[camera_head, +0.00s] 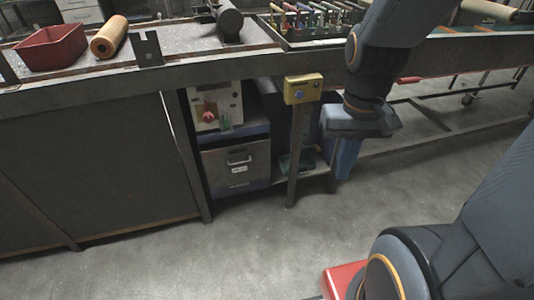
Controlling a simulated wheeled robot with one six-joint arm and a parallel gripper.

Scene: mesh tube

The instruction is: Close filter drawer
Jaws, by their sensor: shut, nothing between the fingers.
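A grey metal drawer (222,172) with a bar handle and a small white label sits low under the workbench, below a control box. I take it to be the filter drawer. How far it stands out from its housing is hard to tell from this angle. My gripper (346,172) points down to the right of the drawer, apart from it, beyond a bench leg. Its blue fingers are together and hold nothing.
A bench leg (297,155) with a yellow button box (303,89) stands between drawer and gripper. The control box (216,106) has a red knob. A red bin (52,47) is on the bench. The floor (250,245) in front is clear.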

